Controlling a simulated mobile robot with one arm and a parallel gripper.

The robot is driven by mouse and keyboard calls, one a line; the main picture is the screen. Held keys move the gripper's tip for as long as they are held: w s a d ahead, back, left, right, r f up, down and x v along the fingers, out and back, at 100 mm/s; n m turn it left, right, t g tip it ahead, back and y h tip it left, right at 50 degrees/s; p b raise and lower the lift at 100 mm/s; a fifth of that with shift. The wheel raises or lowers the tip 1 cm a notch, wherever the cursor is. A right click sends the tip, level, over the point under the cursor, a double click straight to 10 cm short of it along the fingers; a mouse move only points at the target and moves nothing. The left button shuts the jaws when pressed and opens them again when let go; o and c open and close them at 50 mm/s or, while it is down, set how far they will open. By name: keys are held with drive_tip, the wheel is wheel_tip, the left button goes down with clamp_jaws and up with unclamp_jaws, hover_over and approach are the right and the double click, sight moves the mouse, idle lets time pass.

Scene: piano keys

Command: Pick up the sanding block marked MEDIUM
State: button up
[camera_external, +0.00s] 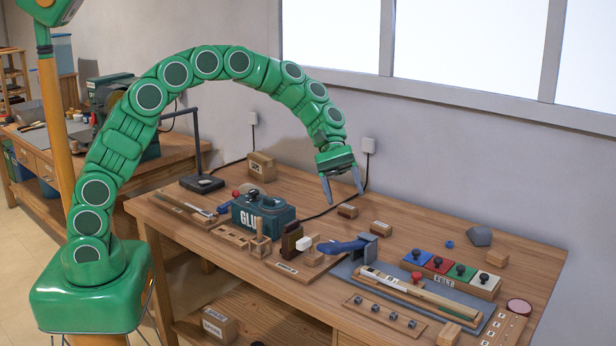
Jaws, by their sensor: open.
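My green gripper (344,197) points down above the back part of the wooden workbench (230,225), its two grey fingers apart with nothing between them. The markings on these blocks are too small to read, so I cannot tell which says MEDIUM.
A dark green glue pot (263,212) stands left of the gripper. A blue-handled tool (343,246) and a grey tray (345,270) with long strips lie in front. A felt box (450,276) with coloured sections is at the right. The wall stands close behind the bench.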

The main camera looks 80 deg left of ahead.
drive_tip(key=w+a+f+n+t+h, duration=0.1)
drive_tip(key=w+a+f+n+t, duration=0.1)
drive_tip(key=w+a+f+n, duration=0.25)
drive_tip(key=w+a+f+n+t, duration=0.1)
drive_tip(key=w+a+f, duration=0.2)
drive_tip(key=w+a, duration=0.35)
drive_tip(key=n+t, duration=0.4)
drive_tip(key=n, duration=0.1)
hover_over(377, 222)
drive_tip(key=f, duration=0.9)
drive_tip(key=shift+s+d+f, duration=0.1)
drive_tip(key=shift+d+f, duration=0.1)
drive_tip(key=shift+f, duration=0.05)
drive_tip(key=shift+n, duration=0.25)
drive_tip(key=shift+f, duration=2.2)
wheel_tip(377, 222, down, 3)
drive_tip(key=shift+r, duration=0.1)
drive_tip(key=shift+w+d+f+y, duration=0.15)
drive_tip(key=shift+w+d+f, duration=0.1)
drive_tip(key=shift+w+d, duration=0.25)
drive_tip(key=shift+w+d+f+y, duration=0.2)
drive_tip(key=shift+w+d, duration=0.2)
drive_tip(key=shift+d, duration=0.15)
drive_tip(key=c, duration=1.1)
drive_tip(key=shift+o, duration=0.2)
